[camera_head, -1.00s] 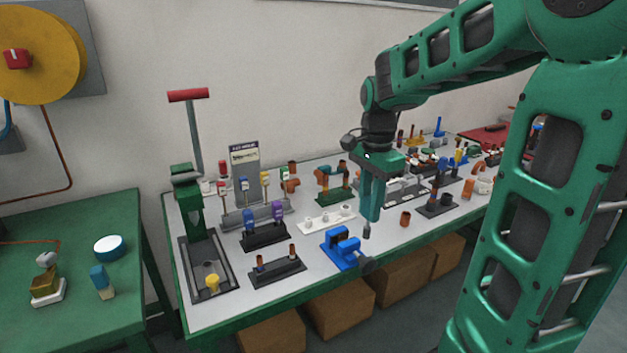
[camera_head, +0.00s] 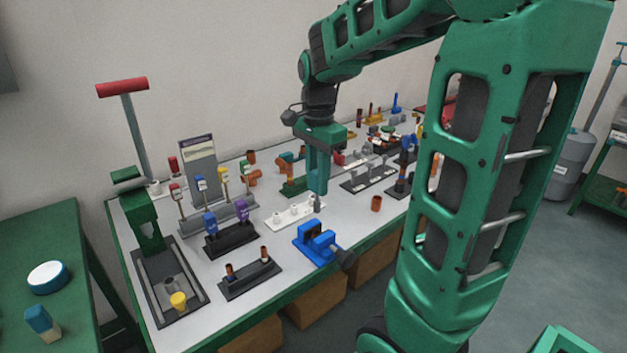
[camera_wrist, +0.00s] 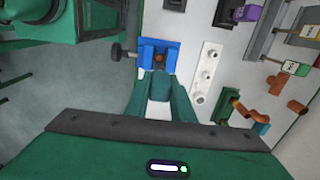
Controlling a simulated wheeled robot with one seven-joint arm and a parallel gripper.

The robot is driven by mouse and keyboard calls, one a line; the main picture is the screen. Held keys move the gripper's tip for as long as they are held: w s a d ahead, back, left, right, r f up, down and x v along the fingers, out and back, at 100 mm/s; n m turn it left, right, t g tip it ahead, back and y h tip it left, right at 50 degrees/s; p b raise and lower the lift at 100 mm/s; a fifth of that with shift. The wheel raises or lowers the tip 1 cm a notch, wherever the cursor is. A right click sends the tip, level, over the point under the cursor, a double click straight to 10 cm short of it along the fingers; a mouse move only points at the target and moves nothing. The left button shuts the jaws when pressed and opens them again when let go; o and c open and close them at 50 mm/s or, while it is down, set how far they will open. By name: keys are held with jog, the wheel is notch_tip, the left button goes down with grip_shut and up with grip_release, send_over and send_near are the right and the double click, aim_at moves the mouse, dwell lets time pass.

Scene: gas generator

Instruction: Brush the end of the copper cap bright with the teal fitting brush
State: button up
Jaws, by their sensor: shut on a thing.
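My gripper (camera_head: 318,180) is shut on the teal fitting brush, which points down. Its teal body (camera_wrist: 160,86) shows between the fingers in the wrist view. A short grey tip (camera_head: 317,203) shows under the fingers in the head view. The blue vise (camera_head: 314,243) stands near the table's front edge, in front of and below my gripper. In the wrist view a round copper end, apparently the copper cap (camera_wrist: 158,58), sits between the vise jaws. The vise hides most of it in the head view. The brush appears apart from the vise and above the table.
A white strip with pegs (camera_head: 293,214) lies just behind the vise. A loose copper piece (camera_head: 376,203) stands to its right. A black stand with two copper stubs (camera_head: 248,277) is to the left. Several racks fill the back of the table.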

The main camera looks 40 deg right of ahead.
aim_at(317, 201)
jog(key=shift+f, duration=0.1)
jog(key=shift+s+f, duration=0.1)
jog(key=shift+f, duration=2.6)
jog(key=shift+f, duration=1.45)
jog(key=n, duration=0.7)
jog(key=m, duration=0.6)
jog(key=shift+m, duration=0.4)
jog(key=m, duration=0.3)
jog(key=shift+m, duration=0.3)
jog(key=m, duration=0.3)
jog(key=shift+m, duration=0.3)
jog(key=n, duration=0.7)
